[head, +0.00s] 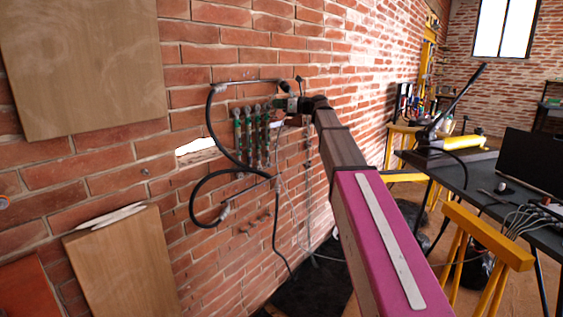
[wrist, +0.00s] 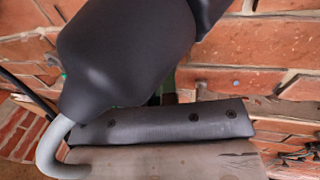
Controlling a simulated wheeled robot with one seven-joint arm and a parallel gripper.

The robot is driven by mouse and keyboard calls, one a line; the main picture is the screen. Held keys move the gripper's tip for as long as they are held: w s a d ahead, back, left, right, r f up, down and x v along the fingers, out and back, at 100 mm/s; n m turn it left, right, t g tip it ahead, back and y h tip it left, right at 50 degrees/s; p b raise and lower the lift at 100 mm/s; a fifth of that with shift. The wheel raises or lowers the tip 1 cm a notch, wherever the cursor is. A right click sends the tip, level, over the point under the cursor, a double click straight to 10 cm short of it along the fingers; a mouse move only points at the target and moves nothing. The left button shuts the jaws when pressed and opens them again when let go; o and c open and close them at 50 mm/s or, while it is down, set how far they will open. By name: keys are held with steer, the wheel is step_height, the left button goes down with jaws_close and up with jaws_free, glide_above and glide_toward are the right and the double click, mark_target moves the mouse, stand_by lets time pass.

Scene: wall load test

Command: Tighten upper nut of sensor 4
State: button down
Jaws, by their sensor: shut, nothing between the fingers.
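Several slim green sensors (head: 257,138) stand upright side by side on the brick wall in the head view, with metal fittings at their upper and lower ends. I cannot tell which is sensor 4, and its upper nut is too small to make out. My gripper (head: 284,104) is at the wall, at the upper right end of the row, close to the sensor tops. It is shut and empty; I cannot tell whether it touches a fitting. In the wrist view, dark rounded parts cover most of the picture and hide the sensors, apart from a small bit of green behind them.
Black hoses (head: 212,112) loop left of the sensors, with a cable hanging below. A wooden panel (head: 82,62) is on the wall at upper left, and another board (head: 125,262) leans below. A dark table (head: 480,178) with equipment and yellow trestles (head: 487,236) stands right.

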steer(key=shift+w+a, duration=0.3)
steer(key=shift+a, duration=0.05)
steer(key=shift+s+a+f, duration=0.1)
steer(key=shift+s+a, duration=0.05)
steer(key=shift+s, duration=0.05)
stand_by(0.5)
steer(key=shift+f, duration=0.6)
steer(key=shift+w, duration=0.15)
steer(key=v, duration=0.6)
steer(key=shift+s, duration=0.35)
stand_by(0.4)
